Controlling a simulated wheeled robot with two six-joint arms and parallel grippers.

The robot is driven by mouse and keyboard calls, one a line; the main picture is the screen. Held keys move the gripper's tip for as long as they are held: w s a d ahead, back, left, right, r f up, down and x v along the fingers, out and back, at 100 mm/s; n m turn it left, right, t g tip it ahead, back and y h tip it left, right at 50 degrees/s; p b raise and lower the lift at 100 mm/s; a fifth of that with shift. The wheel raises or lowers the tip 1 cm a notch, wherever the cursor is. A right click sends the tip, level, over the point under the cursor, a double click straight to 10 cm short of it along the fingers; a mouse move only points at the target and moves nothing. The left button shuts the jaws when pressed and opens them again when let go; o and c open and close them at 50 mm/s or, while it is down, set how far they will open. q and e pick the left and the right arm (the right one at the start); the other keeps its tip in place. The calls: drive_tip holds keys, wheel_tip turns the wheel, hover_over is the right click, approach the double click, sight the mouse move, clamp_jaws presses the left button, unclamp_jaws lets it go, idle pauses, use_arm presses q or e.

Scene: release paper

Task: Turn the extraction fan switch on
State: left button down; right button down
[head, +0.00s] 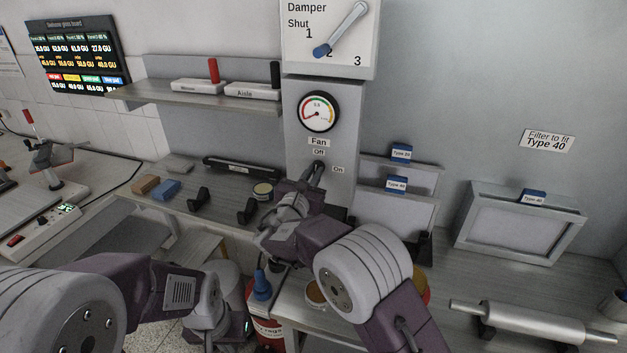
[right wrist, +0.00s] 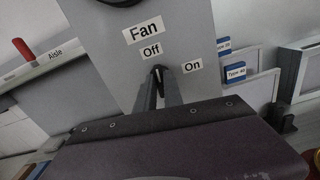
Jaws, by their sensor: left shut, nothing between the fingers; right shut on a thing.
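The fan switch (right wrist: 158,71) is a small dark lever below the "Fan" label (head: 319,142) on the grey panel. Its tip shows just under the "Off" label (right wrist: 151,50), and the "On" label (right wrist: 192,66) is to its right. My right gripper (head: 316,171) is at the panel, its fingers shut on the switch. The fingers hide most of the lever, so its exact angle is hard to tell. My left gripper (head: 232,328) is low at the left, below the counter, away from the panel. It is shut and empty, its fingertips hardly visible.
A pressure gauge (head: 318,111) and the damper dial (head: 330,35) are above the switch. A shelf (head: 190,92) with red and black handles is to the left. Filter frames (head: 398,176) stand close on the right. A grey roller (head: 535,322) lies on the right counter.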

drive_tip(key=shift+d+f+m+b, duration=0.1)
drive_tip(key=shift+f+m+b, duration=0.05)
drive_tip(key=shift+m+b, duration=3.1)
drive_tip(key=shift+d+f+m+b, duration=0.1)
drive_tip(key=shift+m+b, duration=2.1)
drive_tip(key=shift+b, duration=1.95)
drive_tip(key=shift+f+m+b, duration=0.15)
drive_tip(key=shift+m+b, duration=2.6)
drive_tip(key=shift+b, duration=0.95)
drive_tip(key=shift+m, duration=0.3)
drive_tip(key=c, duration=1.5)
unclamp_jaws()
drive_tip(key=shift+s+r, duration=0.1)
drive_tip(key=shift+o, duration=0.2)
